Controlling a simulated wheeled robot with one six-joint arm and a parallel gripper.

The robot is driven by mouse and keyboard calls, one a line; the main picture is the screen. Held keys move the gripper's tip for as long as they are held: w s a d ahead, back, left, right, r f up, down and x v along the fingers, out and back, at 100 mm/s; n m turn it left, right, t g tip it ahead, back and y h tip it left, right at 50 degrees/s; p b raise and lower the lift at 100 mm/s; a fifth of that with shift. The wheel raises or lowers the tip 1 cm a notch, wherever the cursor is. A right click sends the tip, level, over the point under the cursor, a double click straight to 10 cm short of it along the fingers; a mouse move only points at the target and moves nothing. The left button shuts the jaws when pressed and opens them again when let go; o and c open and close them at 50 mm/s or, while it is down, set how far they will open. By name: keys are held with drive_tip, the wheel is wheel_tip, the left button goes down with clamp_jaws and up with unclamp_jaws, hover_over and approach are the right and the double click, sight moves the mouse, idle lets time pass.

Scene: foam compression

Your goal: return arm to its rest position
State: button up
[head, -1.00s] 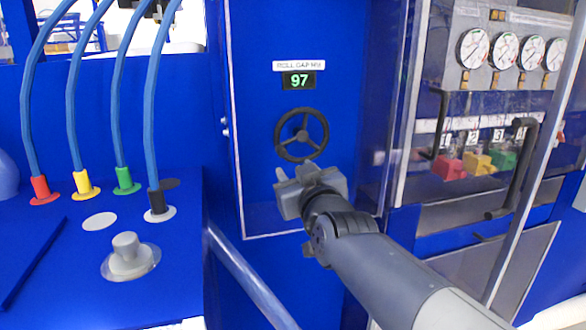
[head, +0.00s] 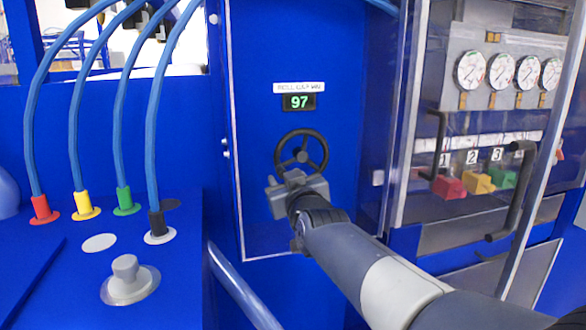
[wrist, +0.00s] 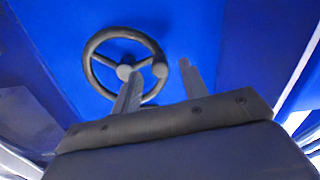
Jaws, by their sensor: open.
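My gripper (head: 286,179) is in front of the blue panel (head: 340,100), just below and in front of the black handwheel (head: 302,152). In the wrist view my gripper (wrist: 160,88) shows two fingers standing apart with nothing between them that I can see held. The handwheel (wrist: 102,45) shows beyond the left finger in that view, with its hub and knob visible. I cannot tell whether a finger touches the wheel. The display (head: 299,102) above the wheel reads 97.
To the right is a clear-fronted cabinet with gauges (head: 471,71), black handles (head: 515,190) and red, yellow and green levers (head: 449,187). To the left, blue hoses (head: 86,100) enter coloured fittings on a blue deck, near a grey knob (head: 126,270).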

sight(282, 169)
drive_tip(key=x, duration=0.3)
drive_tip(key=shift+w, duration=0.1)
drive_tip(key=shift+w+a, duration=0.1)
drive_tip(key=shift+r+p, duration=0.15)
drive_tip(key=shift+p, duration=0.15)
